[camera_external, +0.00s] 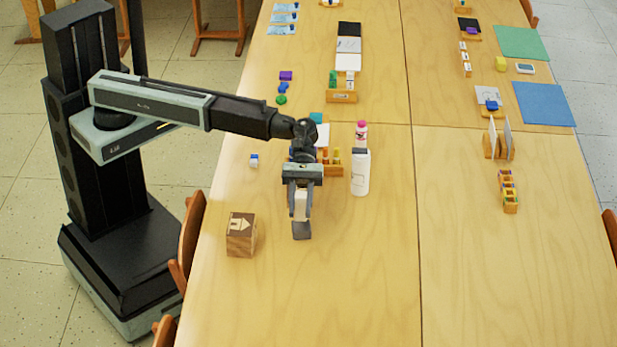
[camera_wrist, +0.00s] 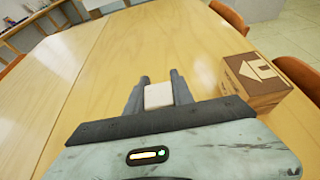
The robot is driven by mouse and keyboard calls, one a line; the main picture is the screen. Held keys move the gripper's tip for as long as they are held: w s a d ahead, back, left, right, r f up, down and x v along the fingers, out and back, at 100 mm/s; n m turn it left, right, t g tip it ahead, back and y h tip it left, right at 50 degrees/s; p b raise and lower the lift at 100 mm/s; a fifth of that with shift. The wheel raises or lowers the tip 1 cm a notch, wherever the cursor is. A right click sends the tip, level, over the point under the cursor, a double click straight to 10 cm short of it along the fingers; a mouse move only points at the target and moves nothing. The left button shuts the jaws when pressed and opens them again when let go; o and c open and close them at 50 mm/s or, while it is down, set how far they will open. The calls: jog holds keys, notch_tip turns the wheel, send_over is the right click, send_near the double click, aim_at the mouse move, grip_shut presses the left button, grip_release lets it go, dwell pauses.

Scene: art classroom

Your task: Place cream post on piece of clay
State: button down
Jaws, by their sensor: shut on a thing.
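My gripper (camera_external: 301,205) is shut on the cream post (camera_external: 301,207), a pale block held upright between the two fingers. In the wrist view the cream post (camera_wrist: 158,95) shows between the fingertips. A dark grey lump (camera_external: 302,231), apparently the piece of clay, shows directly below the post in the external view. The post's lower end appears close to its top; I cannot tell whether they touch. The wrist view does not show the lump.
A white bottle (camera_external: 360,173) and a wooden holder (camera_external: 332,168) stand behind and right. A small blue and white block (camera_external: 254,160) lies back left. The table's front right is clear.

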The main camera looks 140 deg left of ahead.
jog(key=shift+f+b, duration=0.9)
jog(key=shift+f, duration=0.6)
jog(key=c, duration=1.1)
grip_release()
jog(key=shift+r, duration=0.1)
jog(key=shift+r, duration=0.1)
jog(key=p+v, duration=0.5)
jog(key=v, duration=0.7)
jog(key=shift+r, duration=0.1)
